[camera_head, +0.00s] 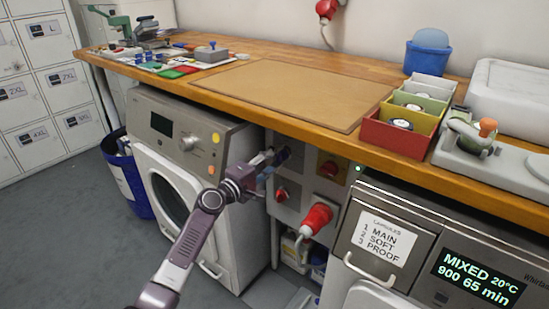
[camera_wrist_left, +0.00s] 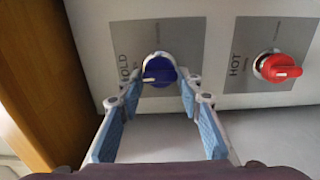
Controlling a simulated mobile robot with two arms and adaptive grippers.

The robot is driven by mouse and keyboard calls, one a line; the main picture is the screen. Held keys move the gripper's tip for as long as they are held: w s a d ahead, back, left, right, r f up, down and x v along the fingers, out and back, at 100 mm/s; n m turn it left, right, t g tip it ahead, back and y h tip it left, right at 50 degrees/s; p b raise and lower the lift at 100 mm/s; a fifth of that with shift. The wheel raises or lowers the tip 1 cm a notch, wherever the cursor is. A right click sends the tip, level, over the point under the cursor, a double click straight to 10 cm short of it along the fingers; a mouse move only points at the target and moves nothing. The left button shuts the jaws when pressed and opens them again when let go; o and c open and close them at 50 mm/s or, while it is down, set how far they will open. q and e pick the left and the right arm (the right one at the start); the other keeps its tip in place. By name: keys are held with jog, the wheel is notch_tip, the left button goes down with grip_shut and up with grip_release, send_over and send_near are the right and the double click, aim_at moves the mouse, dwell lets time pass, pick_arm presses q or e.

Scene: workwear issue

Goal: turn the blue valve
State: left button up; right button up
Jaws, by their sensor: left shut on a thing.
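The blue valve (camera_wrist_left: 160,72) is a round knob with a pointer on a grey plate, whose label shows as "OLD" with its start covered. In the left wrist view its pointer lies toward the left. My left gripper (camera_wrist_left: 159,80) has its two blue-padded fingers on either side of the knob and is shut on it. In the head view the left gripper (camera_head: 270,164) reaches the grey panel (camera_head: 299,190) under the bench and mostly hides the blue valve. My right gripper is not in view.
A red valve (camera_wrist_left: 277,67) marked HOT sits to the right of the blue one. The panel is between a white washer (camera_head: 185,150) and a grey machine (camera_head: 430,245). The wooden bench (camera_head: 370,138) overhangs it.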

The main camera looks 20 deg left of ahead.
pick_arm(q)
jog(key=shift+f, duration=0.1)
dwell(0.3)
jog(key=o, duration=1.2)
jog(key=shift+c, duration=0.2)
jog(key=shift+a, duration=0.1)
jog(key=v, duration=1.2)
